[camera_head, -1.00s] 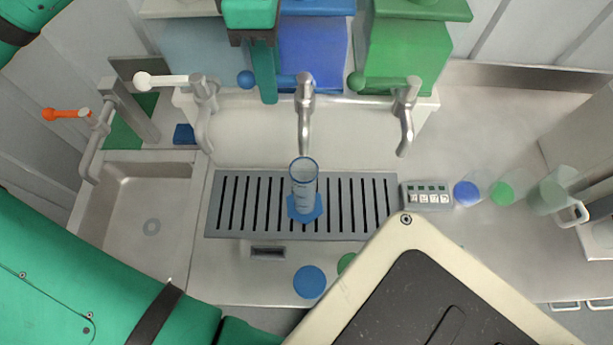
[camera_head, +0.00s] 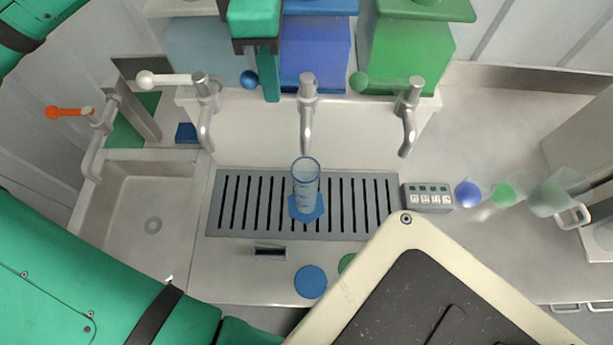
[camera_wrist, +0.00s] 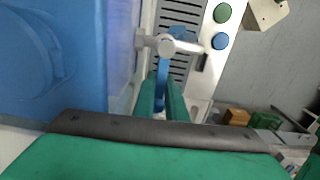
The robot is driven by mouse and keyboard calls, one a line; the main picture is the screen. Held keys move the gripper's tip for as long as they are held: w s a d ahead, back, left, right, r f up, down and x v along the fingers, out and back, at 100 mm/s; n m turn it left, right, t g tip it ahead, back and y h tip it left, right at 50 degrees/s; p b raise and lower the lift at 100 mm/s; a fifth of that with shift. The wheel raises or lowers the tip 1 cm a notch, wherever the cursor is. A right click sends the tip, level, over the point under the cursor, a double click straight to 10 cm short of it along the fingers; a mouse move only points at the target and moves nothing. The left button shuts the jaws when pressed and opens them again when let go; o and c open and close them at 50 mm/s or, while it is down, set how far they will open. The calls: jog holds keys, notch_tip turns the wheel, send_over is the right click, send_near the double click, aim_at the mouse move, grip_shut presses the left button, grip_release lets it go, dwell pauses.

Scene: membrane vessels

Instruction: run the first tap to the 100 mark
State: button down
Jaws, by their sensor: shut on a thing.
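The middle tap (camera_head: 307,105) has a blue lever (camera_head: 291,83) ending in a blue knob (camera_head: 249,80). My gripper (camera_head: 270,92) is shut on this lever, left of the tap body. In the wrist view the green fingers (camera_wrist: 162,103) stand on both sides of the blue lever (camera_wrist: 161,72). A clear measuring cylinder (camera_head: 306,178) with a blue foot stands upright on the slotted drain grate (camera_head: 387,228), under the middle spout. Its marks are too small to read, and I cannot tell its liquid level. No stream from the spout is discernible.
A white-levered tap (camera_head: 170,79) and a green-levered tap (camera_head: 385,83) flank the middle one. A sink (camera_head: 117,240) with an orange-levered tap (camera_head: 68,112) is at left. A small display box (camera_head: 427,197) and several vessels, including a clear jug (camera_head: 553,195), stand at right.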

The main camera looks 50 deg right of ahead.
jog(key=s+n, duration=0.1)
jog(key=n, duration=0.2)
jog(key=s+a+n, duration=0.1)
jog(key=n, duration=0.2)
jog(key=s+a+n, duration=0.1)
jog(key=n, duration=0.1)
jog(key=shift+s+n, duration=0.15)
jog(key=shift+n, duration=0.25)
dwell(6.8)
